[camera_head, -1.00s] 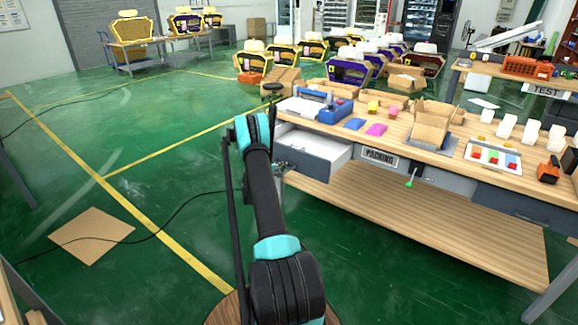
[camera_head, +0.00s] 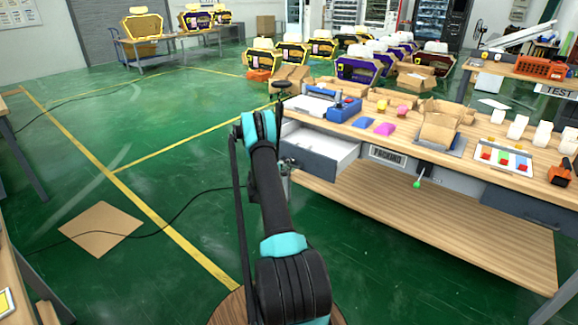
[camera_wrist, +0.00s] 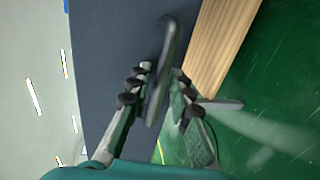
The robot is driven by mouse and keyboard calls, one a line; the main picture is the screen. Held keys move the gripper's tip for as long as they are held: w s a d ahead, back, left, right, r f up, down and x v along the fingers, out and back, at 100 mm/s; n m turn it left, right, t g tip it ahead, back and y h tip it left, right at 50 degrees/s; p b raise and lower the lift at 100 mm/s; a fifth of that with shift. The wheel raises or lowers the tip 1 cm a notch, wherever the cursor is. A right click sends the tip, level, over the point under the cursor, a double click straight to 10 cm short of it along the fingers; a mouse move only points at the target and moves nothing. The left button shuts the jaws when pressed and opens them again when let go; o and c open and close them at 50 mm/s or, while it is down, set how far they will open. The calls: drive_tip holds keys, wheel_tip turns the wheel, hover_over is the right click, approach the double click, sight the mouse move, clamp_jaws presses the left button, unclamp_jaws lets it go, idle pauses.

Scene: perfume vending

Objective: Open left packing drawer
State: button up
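The left packing drawer (camera_head: 325,145) stands pulled out at the left end of the packing table, its white, empty inside showing and its grey front (camera_head: 309,163) facing me. My gripper (camera_head: 287,165) is at that front, mostly hidden behind my arm in the head view. In the wrist view, the dark drawer handle (camera_wrist: 171,40) stands out from the blue-grey drawer front (camera_wrist: 105,45). My gripper (camera_wrist: 162,72) has one finger on each side of the handle, drawn in close around it. Exact finger contact is hard to make out.
The packing table (camera_head: 452,158) holds a blue device (camera_head: 343,109), pink and blue packets and cardboard boxes. Its low wooden shelf (camera_head: 430,215) juts out below the drawer. Green floor is clear to the left, apart from a flat cardboard sheet (camera_head: 101,229) and a cable.

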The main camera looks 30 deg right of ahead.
drive_tip(key=v, duration=1.2)
